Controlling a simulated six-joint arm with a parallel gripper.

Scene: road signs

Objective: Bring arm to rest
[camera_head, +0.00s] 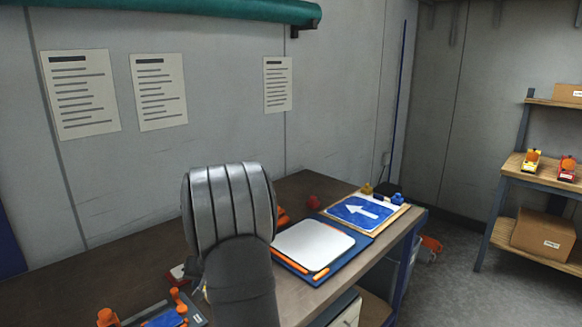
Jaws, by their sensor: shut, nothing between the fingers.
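My arm rises from the lower middle, and a thick silver, banded part of it (230,205) stands in front of the workbench. My gripper does not show; no fingertips can be made out, and part of the bench is hidden behind the arm. The workbench (130,252) has a dark brown top. A blank white sign plate (313,245) with rounded corners lies on a blue mat (348,263) right of the arm. A blue sign with a white arrow (360,210) lies flat on a tan board farther right.
Orange pens (290,262) lie along the mat's near edge. Orange-topped items and a blue piece (165,319) are at the lower left. A shelf (540,175) with toy vehicles and boxes is at right. The left bench top looks mostly clear.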

